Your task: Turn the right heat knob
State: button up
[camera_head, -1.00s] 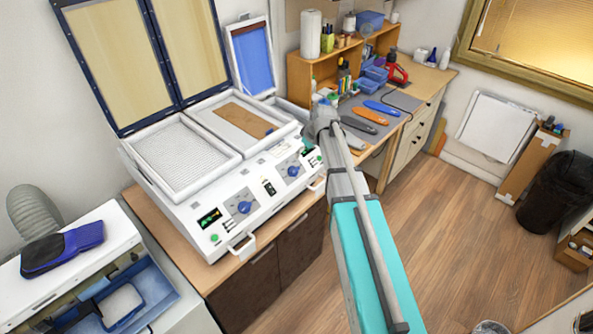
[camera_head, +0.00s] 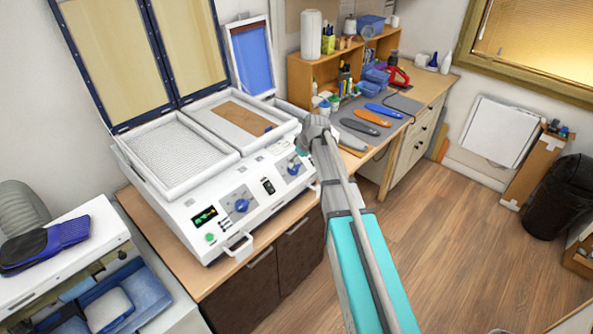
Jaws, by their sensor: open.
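The white forming machine (camera_head: 188,208) stands on the wooden cabinet with its lid raised. Its right heat knob (camera_head: 294,168) is blue, on the right part of the sloping front panel. A matching left knob (camera_head: 241,206) is farther left. My arm reaches in from the lower right, and my gripper (camera_head: 303,148) is at the panel's right end, just above and right of the right knob. It is open, small and mostly hidden by my wrist, so contact with the knob cannot be told.
A front handle (camera_head: 239,247) sticks out below the left knob. A wooden desk (camera_head: 424,97) with insoles, bins and a shelf (camera_head: 300,75) stands right of the machine. A white unit (camera_head: 60,265) with blue insoles is at lower left. The floor (camera_head: 465,235) at right is mostly clear.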

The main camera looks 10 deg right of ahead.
aim_at(295, 166)
jog(key=shift+b+x, duration=1.45)
jog(key=shift+x, duration=0.45)
